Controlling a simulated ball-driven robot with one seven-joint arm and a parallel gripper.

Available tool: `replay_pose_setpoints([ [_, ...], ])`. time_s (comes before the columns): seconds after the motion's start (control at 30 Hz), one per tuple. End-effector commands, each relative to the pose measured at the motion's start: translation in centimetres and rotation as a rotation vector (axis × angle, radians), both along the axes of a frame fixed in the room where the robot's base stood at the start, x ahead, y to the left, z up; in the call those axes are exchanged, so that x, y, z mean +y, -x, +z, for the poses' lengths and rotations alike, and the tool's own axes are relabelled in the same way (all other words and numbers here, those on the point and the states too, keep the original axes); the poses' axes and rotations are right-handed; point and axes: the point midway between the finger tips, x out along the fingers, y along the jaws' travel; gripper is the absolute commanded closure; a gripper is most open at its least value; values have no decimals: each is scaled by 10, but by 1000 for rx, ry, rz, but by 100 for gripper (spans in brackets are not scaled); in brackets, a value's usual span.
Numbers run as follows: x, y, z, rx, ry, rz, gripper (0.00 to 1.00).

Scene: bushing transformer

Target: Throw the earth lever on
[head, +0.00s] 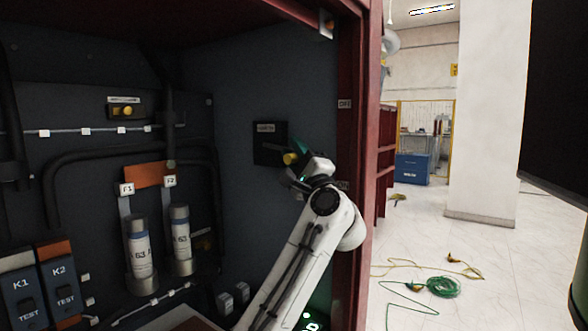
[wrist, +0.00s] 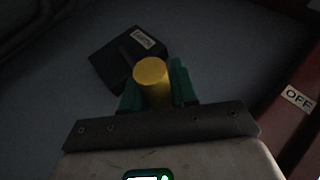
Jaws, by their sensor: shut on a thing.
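The earth lever has a yellow cylindrical knob (head: 290,159) and a black base plate (head: 268,143) with a small label, on the cabinet's right inner wall. In the wrist view the knob (wrist: 150,72) stands between the teal fingers of my gripper (wrist: 156,90), and the plate (wrist: 112,66) lies behind it, tilted in the picture. My gripper (head: 298,161) is shut on the knob. Part of the lever's arm is hidden behind the knob and fingers. An OFF label (wrist: 297,98) shows on the red frame at the right in the wrist view.
The red cabinet frame (head: 352,130) stands close to the right of my arm. Fuses (head: 140,255), black pipes and the K1 and K2 units (head: 60,287) fill the left side. Outside, a green cable coil (head: 443,287) lies on the floor.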

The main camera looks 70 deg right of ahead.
Motion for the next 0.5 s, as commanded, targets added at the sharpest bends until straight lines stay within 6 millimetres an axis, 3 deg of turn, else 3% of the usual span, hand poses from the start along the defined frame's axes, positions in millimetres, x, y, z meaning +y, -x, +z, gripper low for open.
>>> replay_pose_setpoints([
  [0.03, 0, -1, -16, -31, 7, 1, 100],
  [0.5, -2, -7, -42, -281, 67, -1, 100],
])
